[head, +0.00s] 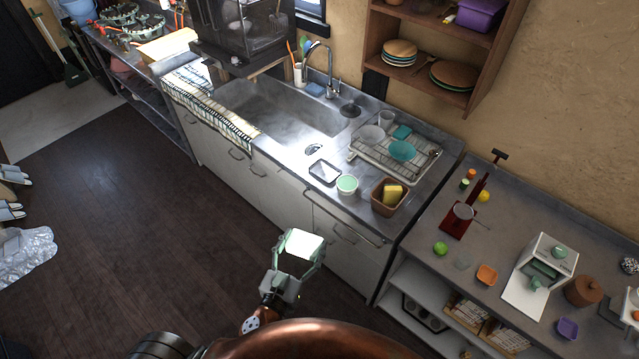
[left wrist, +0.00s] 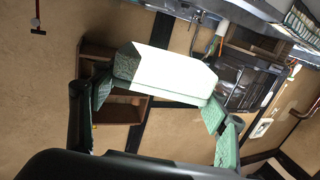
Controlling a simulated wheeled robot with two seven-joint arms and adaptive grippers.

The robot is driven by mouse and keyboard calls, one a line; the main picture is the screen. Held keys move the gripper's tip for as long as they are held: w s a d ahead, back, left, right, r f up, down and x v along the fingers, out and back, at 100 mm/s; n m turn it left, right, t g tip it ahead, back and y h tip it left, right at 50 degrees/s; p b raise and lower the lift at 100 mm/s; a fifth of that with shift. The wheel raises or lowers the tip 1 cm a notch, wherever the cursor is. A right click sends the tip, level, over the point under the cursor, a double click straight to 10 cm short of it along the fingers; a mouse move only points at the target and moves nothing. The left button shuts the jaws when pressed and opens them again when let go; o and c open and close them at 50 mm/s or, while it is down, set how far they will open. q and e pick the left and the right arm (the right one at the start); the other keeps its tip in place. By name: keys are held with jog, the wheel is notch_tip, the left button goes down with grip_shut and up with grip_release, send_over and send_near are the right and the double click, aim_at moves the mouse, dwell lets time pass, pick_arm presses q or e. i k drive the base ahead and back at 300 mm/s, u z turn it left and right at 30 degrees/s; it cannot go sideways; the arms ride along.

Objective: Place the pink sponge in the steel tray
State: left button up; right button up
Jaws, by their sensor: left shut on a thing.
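My left gripper (head: 296,262) is shut on a pale block (head: 303,244), held in the air in front of the counter's cabinet doors. The block's top is glaring white and no pink shows on it. In the left wrist view the block (left wrist: 170,72) sits between the green fingertips (left wrist: 158,103) and has a speckled grey-green end. I cannot tell for sure that it is the sponge. My right gripper is not in view.
Right of the tray stand a pale green tub (head: 347,184) and a brown basket (head: 377,204) with a yellow sponge (head: 393,192). A dish rack (head: 372,152) stands behind. The sink (head: 270,110) is to the left. A side table (head: 470,262) stands at the right.

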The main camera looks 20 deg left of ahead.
aim_at(325, 172)
jog(key=k, duration=0.9)
jog(key=u, duration=0.65)
jog(key=i, duration=1.15)
jog(key=z, duration=0.7)
jog(key=i, duration=0.35)
jog(key=z, duration=0.45)
